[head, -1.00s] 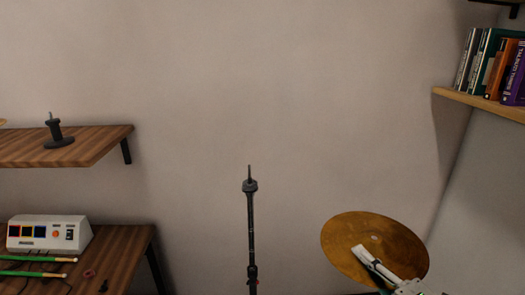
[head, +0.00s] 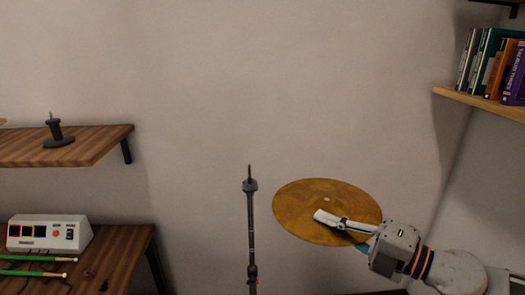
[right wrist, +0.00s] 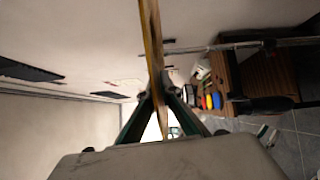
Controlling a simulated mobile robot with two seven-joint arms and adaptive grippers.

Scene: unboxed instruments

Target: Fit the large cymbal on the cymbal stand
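The large cymbal (head: 300,200) is a golden-brown disc with a small pale spot at its middle. It is tilted and in the air just right of the cymbal stand (head: 250,225). My right gripper (head: 335,222) is shut on the cymbal's near right edge. In the right wrist view the cymbal (right wrist: 152,45) shows edge-on between the two fingers (right wrist: 158,115). The stand is a dark upright rod with a thin tip above a wider collar; its tip is bare. The cymbal's left edge lies close to the rod in the picture, a little below the tip. My left gripper is out of view.
A wooden wall shelf (head: 95,150) at left holds a small dark stand piece (head: 58,134). Below, a wooden table (head: 125,255) bears a white control box (head: 48,233) and green drumsticks (head: 35,259). A bookshelf (head: 475,100) is at upper right. The wall space above the rod is clear.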

